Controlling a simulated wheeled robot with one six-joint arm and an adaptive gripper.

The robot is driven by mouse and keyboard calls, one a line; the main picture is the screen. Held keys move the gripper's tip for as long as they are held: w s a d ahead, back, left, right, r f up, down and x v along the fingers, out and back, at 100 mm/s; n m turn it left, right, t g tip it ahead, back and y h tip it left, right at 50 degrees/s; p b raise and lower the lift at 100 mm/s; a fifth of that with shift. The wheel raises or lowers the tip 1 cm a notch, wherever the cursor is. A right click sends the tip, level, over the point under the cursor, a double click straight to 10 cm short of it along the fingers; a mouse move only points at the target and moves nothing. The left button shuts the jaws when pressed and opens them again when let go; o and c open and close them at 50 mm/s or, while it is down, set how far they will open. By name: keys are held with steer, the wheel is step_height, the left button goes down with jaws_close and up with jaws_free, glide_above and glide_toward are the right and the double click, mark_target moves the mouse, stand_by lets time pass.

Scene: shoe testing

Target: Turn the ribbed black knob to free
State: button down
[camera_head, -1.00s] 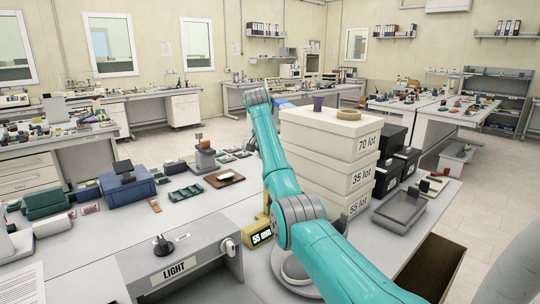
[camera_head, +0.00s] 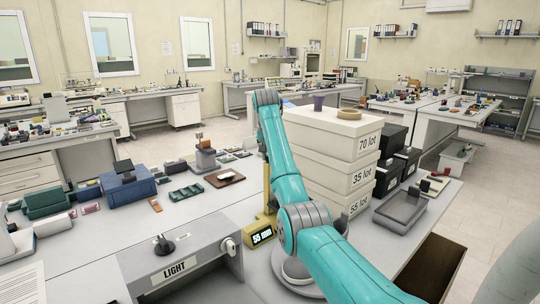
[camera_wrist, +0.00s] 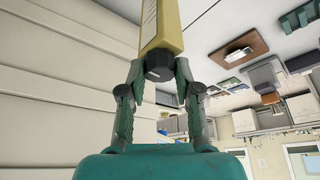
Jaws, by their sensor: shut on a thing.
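The ribbed black knob (camera_wrist: 158,69) sits at the end of a yellow device (camera_wrist: 161,28) in the wrist view, with a small pale mark on its face. My gripper (camera_wrist: 159,66) has one finger on each side of the knob and is shut on it. In the head view the yellow device (camera_head: 259,236) stands on the bench left of the white boxes, its display reading 55 mm. The knob and my gripper are hidden behind my teal arm there.
Stacked white lot boxes (camera_head: 318,155) stand close to the right of the device and my arm. A LIGHT box (camera_head: 180,267) is at front left. A brown board (camera_head: 226,178) and a green tray (camera_head: 185,193) lie farther back.

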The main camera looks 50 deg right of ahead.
steer(key=shift+n, duration=0.6)
steer(key=c, duration=0.8)
jaws_free()
steer(key=v, duration=0.7)
steer(key=shift+s+r, duration=0.15)
steer(key=shift+r, duration=0.05)
